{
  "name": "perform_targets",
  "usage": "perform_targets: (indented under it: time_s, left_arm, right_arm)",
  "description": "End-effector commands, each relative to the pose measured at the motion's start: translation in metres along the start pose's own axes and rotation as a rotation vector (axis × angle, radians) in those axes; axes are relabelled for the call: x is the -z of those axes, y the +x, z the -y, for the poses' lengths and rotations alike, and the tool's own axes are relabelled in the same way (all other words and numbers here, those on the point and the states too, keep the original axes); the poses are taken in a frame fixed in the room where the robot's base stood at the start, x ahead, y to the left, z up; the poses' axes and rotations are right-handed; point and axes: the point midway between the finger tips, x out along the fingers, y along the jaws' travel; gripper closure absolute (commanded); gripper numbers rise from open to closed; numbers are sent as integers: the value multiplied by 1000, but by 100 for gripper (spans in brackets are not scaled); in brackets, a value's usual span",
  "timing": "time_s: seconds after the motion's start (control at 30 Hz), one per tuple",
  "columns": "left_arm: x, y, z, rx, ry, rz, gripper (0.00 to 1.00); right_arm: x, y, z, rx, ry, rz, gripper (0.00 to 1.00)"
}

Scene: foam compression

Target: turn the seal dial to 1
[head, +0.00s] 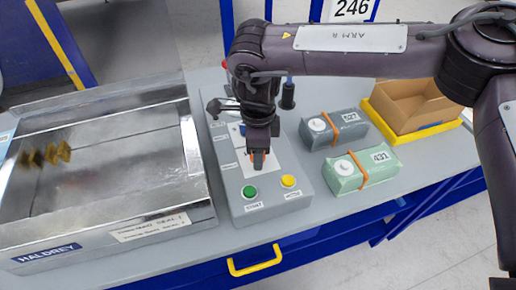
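The grey control box (265,205) stands on the bench right of the metal chamber. My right gripper (258,160) points down at a white dial plate (244,168) on the box, above the buttons. Its dark fingertips are at or just above the plate. An orange-brown bit shows between them, but I cannot tell if it is the dial. The seal dial and its pointer are hidden by the gripper, so its setting cannot be read. Whether the fingers grip anything is unclear. My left gripper is out of view.
A green button (249,192) and a yellow button (288,181) sit at the box's front. The open metal chamber (195,165) is left. A grey pack (345,122), a green pack (375,166) and a cardboard box (410,102) in a yellow tray are right.

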Motion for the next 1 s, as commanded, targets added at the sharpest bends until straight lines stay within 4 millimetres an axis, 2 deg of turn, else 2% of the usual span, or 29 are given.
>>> perform_targets:
  time_s: [0.37, 0.73, 0.87, 1.0]
  left_arm:
    - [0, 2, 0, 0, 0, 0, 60]
    - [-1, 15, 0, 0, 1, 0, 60]
    - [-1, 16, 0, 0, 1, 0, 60]
    - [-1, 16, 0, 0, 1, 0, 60]
  right_arm:
    - [0, -3, 0, -1, 0, -1, 44]
    - [0, -61, 0, 2, 1, -1, 44]
    - [0, -73, 0, -1, 2, -1, 44]
    - [0, -77, 0, -2, 1, -1, 44]
